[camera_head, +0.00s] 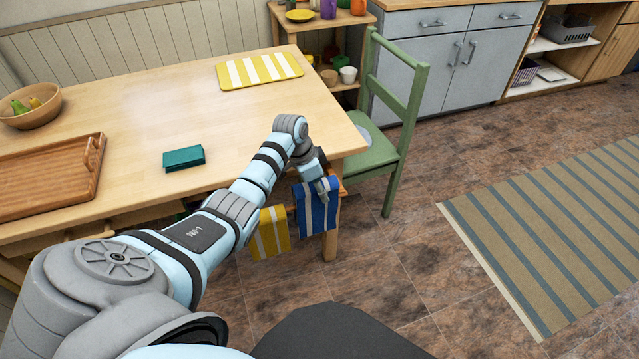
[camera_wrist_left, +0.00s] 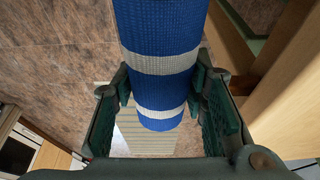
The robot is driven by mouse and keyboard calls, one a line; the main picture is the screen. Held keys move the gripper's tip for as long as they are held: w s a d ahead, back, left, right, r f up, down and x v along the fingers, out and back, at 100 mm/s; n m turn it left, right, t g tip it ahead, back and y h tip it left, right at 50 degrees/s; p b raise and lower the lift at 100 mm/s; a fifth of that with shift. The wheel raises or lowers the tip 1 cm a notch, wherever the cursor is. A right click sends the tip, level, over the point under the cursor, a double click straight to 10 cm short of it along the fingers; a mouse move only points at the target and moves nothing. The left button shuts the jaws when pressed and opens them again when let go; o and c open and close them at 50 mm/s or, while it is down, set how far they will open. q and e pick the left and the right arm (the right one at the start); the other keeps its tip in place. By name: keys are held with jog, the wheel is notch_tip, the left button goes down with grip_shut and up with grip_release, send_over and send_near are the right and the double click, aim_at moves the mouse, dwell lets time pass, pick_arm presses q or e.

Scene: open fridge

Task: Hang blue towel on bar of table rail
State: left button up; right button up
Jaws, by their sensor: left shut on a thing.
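The blue towel (camera_head: 316,210) with white stripes hangs beside the table's near right corner. My left gripper (camera_head: 324,187) is at its upper part and shut on it. In the left wrist view the towel (camera_wrist_left: 160,45) runs between the two fingers of the gripper (camera_wrist_left: 160,92) as a rounded, draped shape. A short piece of the wooden table rail (camera_head: 291,209) shows between the blue towel and a yellow towel (camera_head: 270,236) to its left. I cannot tell whether the blue towel rests on the bar. My right gripper is not in view.
The wooden table (camera_head: 130,100) holds a tray (camera_head: 50,200), a bowl (camera_head: 40,115), a teal folded cloth (camera_head: 183,158) and a yellow striped mat (camera_head: 240,80). A green chair (camera_head: 400,95) stands right of the table. The floor around the striped rug (camera_head: 560,220) is open.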

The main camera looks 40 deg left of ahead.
pick_arm(q)
jog(key=shift+f+b, duration=1.75)
jog(key=shift+f, duration=1.15)
jog(key=o, duration=1.3)
jog(key=shift+r, duration=0.15)
jog(key=v, duration=1.1)
jog(key=shift+s+r, duration=0.15)
jog(key=shift+r, duration=0.25)
